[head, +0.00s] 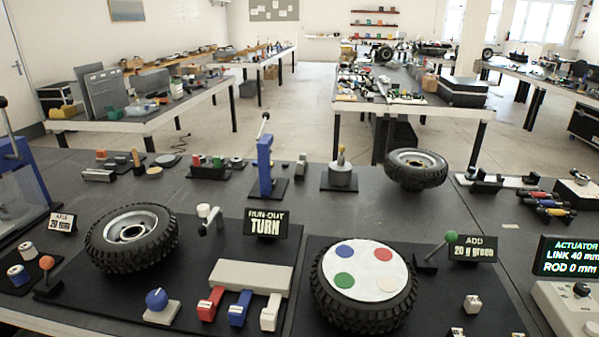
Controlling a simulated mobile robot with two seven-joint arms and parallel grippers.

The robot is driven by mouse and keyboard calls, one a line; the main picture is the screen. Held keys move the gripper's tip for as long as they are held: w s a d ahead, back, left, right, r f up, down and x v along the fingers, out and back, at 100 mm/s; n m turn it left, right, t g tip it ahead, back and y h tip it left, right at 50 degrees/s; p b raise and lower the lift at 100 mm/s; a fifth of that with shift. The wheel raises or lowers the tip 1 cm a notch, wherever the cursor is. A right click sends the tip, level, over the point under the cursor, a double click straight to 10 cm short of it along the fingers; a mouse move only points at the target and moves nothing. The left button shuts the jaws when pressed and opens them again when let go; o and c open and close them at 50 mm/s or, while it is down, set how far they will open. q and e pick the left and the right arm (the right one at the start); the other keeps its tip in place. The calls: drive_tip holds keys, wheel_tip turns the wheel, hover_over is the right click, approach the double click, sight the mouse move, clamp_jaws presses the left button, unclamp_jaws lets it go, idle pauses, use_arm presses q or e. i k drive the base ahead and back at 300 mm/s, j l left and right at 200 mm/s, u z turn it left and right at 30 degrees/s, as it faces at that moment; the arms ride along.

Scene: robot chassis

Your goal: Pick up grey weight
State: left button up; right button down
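Small pale blocks lie on the black mat at the lower right, to the right of a tyre. One light grey-white block (472,303) is fully in view. A second pale block (456,332) is cut off by the bottom edge. I cannot tell which of these is the grey weight. The tyre (364,287) lies flat with a white disc on top, bearing blue, red, green and cream spots. A sign (473,248) reading "ADD 20 g green" stands behind the blocks. Neither of my grippers is in view.
A green-knobbed lever (436,250) stands between the tyre and the sign. An actuator display (569,257) stands at the right. Another tyre (132,237), red, blue and white levers, and a "RUN-OUT TURN" sign (271,224) occupy the left and middle. Bare mat surrounds the fully visible block.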

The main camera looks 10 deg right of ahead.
sight(472, 305)
drive_tip(key=l+z, duration=0.15)
drive_tip(key=z, duration=1.3)
drive_tip(key=i+j, duration=0.05)
